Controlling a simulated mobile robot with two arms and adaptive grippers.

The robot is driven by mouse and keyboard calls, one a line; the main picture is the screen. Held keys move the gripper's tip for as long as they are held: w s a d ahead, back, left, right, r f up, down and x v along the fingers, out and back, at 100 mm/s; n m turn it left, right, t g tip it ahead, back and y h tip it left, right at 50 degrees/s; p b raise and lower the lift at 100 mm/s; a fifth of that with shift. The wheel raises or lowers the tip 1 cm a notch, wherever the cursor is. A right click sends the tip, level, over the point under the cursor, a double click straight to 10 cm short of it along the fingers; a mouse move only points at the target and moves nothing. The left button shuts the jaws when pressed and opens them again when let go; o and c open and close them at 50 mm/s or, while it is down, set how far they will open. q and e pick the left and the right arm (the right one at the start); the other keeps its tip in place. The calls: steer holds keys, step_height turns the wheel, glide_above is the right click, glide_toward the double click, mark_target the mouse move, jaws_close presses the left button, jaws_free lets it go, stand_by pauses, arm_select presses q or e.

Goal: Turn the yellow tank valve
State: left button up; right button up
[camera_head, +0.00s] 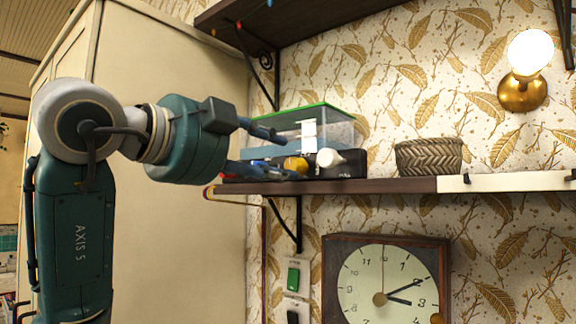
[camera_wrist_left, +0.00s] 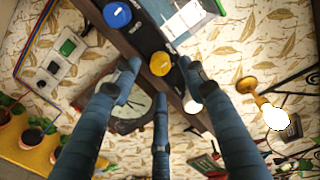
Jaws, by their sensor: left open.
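The yellow tank valve (camera_head: 296,165) is a round knob on the front of a black strip below a clear tank (camera_head: 340,130) with a green lid. It also shows in the left wrist view (camera_wrist_left: 160,63), between a blue knob (camera_wrist_left: 117,14) and a white knob (camera_wrist_left: 187,66). My left gripper (camera_head: 288,154) is open at the valve, with one finger above and others lower. In the left wrist view the spread fingertips (camera_wrist_left: 160,80) surround the valve's area. I cannot tell whether any finger touches it. My right gripper is in neither view.
The tank stands on a dark wall shelf (camera_head: 400,186), with a woven basket (camera_head: 428,156) to its right. A higher shelf (camera_head: 290,22) hangs above. A clock (camera_head: 386,280) and a green switch (camera_head: 294,277) are below. A lit wall lamp (camera_head: 528,60) is at the right.

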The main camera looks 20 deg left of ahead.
arm_select(q)
steer(key=v, duration=0.6)
stand_by(0.3)
